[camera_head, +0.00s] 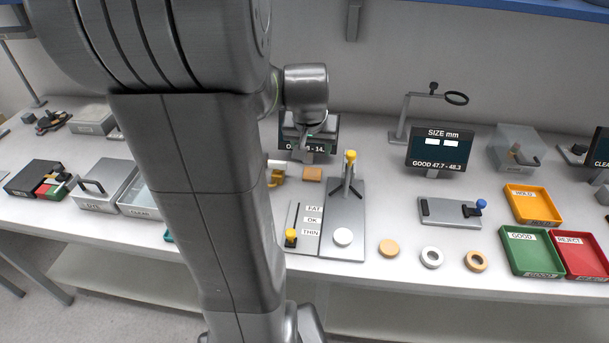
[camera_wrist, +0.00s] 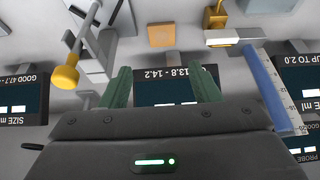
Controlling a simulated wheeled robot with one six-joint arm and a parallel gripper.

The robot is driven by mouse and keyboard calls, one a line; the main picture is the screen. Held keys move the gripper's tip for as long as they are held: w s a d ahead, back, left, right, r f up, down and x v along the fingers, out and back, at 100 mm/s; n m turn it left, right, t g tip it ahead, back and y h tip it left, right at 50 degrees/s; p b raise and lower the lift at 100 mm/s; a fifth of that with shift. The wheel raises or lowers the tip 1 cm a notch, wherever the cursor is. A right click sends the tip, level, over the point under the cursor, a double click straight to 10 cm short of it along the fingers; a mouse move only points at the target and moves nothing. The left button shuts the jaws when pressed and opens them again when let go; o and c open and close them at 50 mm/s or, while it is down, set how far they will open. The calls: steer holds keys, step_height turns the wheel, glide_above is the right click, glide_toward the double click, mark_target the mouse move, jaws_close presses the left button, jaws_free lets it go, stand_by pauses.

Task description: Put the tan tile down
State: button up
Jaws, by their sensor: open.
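A tan square tile (camera_head: 312,174) lies on the table in front of a small dark display, left of the yellow-topped gauge stand. In the wrist view the tan tile (camera_wrist: 161,35) lies beyond the fingertips, lined up with the gap and apart from both fingers. My gripper (camera_wrist: 163,85) is open, with two green fingers spread and nothing between them. In the head view my gripper (camera_head: 309,132) hangs in front of the small display, above and behind the tile. My arm hides part of the table to the left.
The gauge stand (camera_head: 350,205) with its yellow knob (camera_wrist: 66,78) is close beside the tile. A yellow-and-white tool (camera_head: 276,175) lies on its other side. Tan and white round pieces (camera_head: 388,248) lie along the front. Green (camera_head: 532,252), red and orange trays stand at right.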

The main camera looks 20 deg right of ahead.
glide_toward(312, 173)
steer(key=shift+x, duration=3.75)
steer(key=c, duration=0.8)
steer(key=shift+r, duration=0.1)
